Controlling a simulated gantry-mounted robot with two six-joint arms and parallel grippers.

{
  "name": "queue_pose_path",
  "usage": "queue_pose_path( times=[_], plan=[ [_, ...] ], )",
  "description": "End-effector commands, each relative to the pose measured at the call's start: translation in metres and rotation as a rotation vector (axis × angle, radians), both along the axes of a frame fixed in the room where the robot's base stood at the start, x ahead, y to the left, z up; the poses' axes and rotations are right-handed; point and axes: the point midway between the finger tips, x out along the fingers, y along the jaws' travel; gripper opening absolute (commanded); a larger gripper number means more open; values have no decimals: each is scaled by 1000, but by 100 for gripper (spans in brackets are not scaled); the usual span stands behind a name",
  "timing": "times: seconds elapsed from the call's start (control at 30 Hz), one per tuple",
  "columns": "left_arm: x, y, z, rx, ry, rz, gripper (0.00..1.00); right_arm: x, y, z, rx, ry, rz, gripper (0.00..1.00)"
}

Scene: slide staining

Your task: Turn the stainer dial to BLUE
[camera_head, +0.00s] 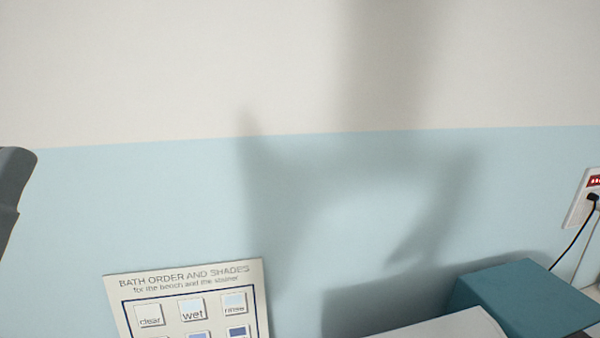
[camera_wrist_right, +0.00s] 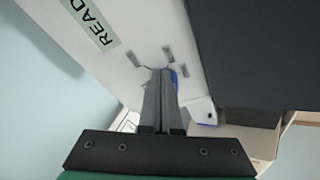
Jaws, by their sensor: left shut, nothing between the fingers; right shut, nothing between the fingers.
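In the right wrist view, a white panel (camera_wrist_right: 110,75), which looks like the stainer's front, carries a pale green label with the letters "READ" and several small grey marks. A blue part (camera_wrist_right: 181,71), possibly the dial, shows just behind my fingertips and is mostly hidden by them. My right gripper (camera_wrist_right: 160,75) is shut and empty, its tips at the grey marks; whether they touch the blue part I cannot tell. The dial's setting is not readable. In the head view, a grey part of my left gripper (camera_head: 14,185) shows at the left edge, shut and empty.
A bath order and shades chart (camera_head: 185,280) stands by the blue and white wall. A teal box (camera_head: 525,298) and a white top surface (camera_head: 450,327) are at lower right. A wall socket (camera_head: 582,200) with a cable is at right. A dark block (camera_wrist_right: 245,60) fills the wrist view's upper right.

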Motion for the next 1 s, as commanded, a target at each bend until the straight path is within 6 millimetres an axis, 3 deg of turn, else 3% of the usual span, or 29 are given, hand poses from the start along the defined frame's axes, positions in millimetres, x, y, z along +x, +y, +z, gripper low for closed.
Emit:
queue_pose_path(
  times=[1.0],
  plan=[
    [0, 0, 0, 0, 0, 0, 0, -13, 2, -5, 3, 0, 4, 0]
  ],
)
